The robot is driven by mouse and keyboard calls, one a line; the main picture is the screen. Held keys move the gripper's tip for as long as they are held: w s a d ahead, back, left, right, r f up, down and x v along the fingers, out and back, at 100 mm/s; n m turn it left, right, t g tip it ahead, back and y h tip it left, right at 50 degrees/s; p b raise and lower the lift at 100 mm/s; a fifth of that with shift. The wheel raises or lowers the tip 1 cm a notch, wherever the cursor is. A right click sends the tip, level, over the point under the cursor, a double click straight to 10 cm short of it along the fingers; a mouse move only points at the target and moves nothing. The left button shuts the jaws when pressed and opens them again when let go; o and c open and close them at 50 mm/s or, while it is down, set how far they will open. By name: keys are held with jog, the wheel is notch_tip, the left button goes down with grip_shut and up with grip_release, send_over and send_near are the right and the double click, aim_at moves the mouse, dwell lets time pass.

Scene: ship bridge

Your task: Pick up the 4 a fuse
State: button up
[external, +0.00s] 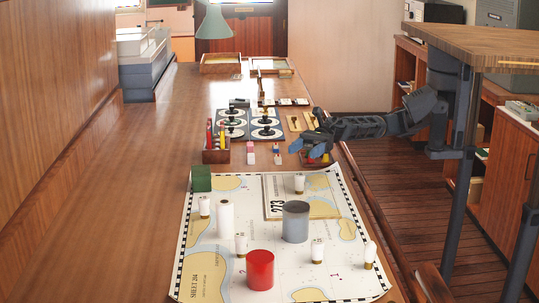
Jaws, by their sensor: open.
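Several small white cylinders with brownish ends, which look like fuses, stand upright on the chart (215,262). One stands at the left (204,207), one near the middle (240,245), one at the front right (317,251), one at the right edge (370,255) and one at the back (299,183). Their markings are too small to read, so I cannot tell which is 4 A. My gripper (312,143) is open, beyond the chart at the table's right side, above or beside a small wooden tray (316,163). It is apart from the white cylinders.
A red cylinder (260,270), a grey cylinder (295,222), a larger white cylinder (225,218), a green block (201,179) and a booklet (275,198) occupy the chart. A pen holder (216,155) and dial panels (250,125) stand beyond. The table's left side is clear.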

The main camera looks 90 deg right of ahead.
aim_at(201, 204)
dwell(0.4)
